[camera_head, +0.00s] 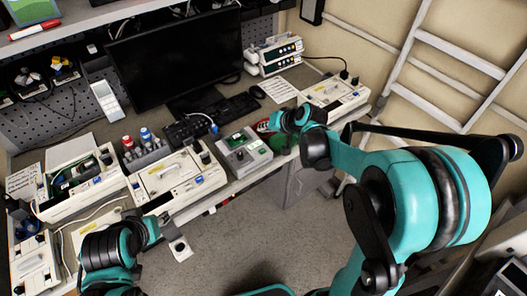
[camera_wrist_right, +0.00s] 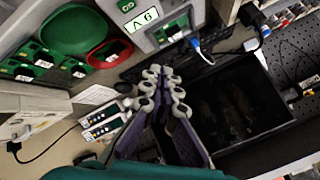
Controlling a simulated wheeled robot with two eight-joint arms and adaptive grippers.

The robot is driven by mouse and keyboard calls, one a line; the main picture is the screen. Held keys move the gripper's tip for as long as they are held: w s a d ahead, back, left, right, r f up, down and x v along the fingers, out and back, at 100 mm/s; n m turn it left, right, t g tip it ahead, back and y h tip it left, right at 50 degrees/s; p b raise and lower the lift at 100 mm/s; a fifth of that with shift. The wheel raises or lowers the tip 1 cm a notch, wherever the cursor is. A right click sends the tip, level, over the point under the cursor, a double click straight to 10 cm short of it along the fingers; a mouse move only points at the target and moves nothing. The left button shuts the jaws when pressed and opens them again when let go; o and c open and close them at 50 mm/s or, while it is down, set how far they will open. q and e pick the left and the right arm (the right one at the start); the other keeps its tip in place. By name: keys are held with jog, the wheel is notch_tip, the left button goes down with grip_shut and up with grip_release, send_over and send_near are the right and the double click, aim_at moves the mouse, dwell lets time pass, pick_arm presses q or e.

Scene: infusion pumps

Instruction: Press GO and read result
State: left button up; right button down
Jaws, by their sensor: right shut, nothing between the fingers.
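A grey test unit (camera_head: 254,158) with a green board and a blue cable stands near the bench's front edge, in the middle of the head view. In the right wrist view its panel (camera_wrist_right: 143,40) shows at the top, with a label reading "A 6" and a green marking (camera_wrist_right: 127,5) partly cut off by the frame edge. No result can be read. My right gripper (camera_wrist_right: 165,76) is shut and empty, apart from the panel in the picture. In the head view my right wrist is just right of the unit. My left arm is low at the left; its fingers are unclear.
A dark monitor (camera_head: 178,58) and keyboard stand behind the unit. Open pump housings (camera_head: 176,181) sit to the left, another (camera_head: 334,97) to the right. Red and green bins (camera_wrist_right: 84,33) lie beside the unit. A ladder leans at the right.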

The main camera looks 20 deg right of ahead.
aim_at(264, 152)
notch_tip(264, 152, down, 9)
jog(key=b, duration=0.7)
jog(key=shift+r, duration=0.15)
dwell(1.1)
jog(key=shift+f+b, duration=0.35)
jog(key=shift+f, duration=0.1)
jog(key=shift+f+b, duration=0.35)
jog(key=shift+f, duration=0.05)
dwell(0.5)
jog(key=shift+r, duration=0.15)
jog(key=shift+r+p, duration=0.7)
jog(key=shift+r, duration=0.05)
